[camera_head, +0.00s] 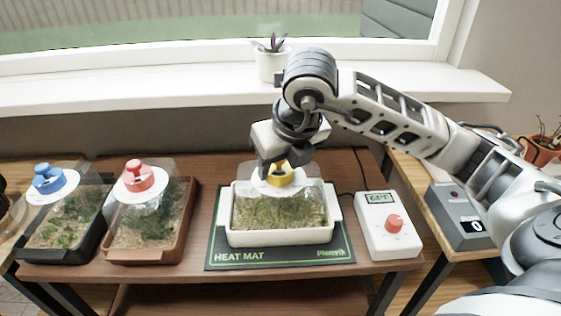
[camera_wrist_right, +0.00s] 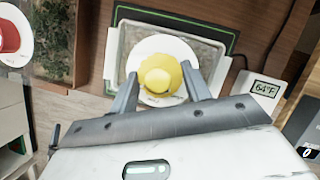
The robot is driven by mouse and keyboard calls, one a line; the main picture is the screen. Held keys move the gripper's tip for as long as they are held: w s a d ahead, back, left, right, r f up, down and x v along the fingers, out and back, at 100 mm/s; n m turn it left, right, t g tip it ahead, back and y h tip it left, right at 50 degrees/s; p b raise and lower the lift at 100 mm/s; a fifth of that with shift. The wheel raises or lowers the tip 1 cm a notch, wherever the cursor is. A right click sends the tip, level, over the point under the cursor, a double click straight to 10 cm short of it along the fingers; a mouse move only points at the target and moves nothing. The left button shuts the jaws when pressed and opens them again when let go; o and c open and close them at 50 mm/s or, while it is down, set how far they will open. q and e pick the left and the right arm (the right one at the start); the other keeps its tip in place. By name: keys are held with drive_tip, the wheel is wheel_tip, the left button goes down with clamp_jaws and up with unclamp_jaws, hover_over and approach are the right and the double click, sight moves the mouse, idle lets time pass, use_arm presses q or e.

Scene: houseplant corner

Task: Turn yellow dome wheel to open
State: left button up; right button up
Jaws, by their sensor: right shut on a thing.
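The yellow wheel (camera_head: 280,176) sits on top of the clear dome over the white seedling tray (camera_head: 236,237) at the middle of the table. In the right wrist view the yellow wheel (camera_wrist_right: 160,76) shows as a round knob on a white disc (camera_wrist_right: 150,47). My right gripper (camera_head: 274,168) comes down onto the wheel from above. In the wrist view its two fingers (camera_wrist_right: 160,88) stand on either side of the wheel, shut on it. The gripper partly hides the wheel in the head view. My left gripper is not in view.
The tray stands on a black heat mat (camera_head: 285,257). A white thermostat box (camera_head: 388,226) stands to the right. A blue-wheeled dome tray (camera_head: 48,178) and a red-wheeled one (camera_head: 138,176) stand to the left. A potted plant (camera_head: 271,64) sits on the sill behind my arm.

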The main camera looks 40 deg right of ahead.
idle(0.6)
drive_tip(key=o, duration=1)
use_arm(q)
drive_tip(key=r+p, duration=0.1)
drive_tip(key=p, duration=0.3)
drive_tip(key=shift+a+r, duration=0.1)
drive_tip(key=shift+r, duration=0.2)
use_arm(e)
drive_tip(key=v, duration=1.6)
drive_tip(key=shift+a, duration=0.15)
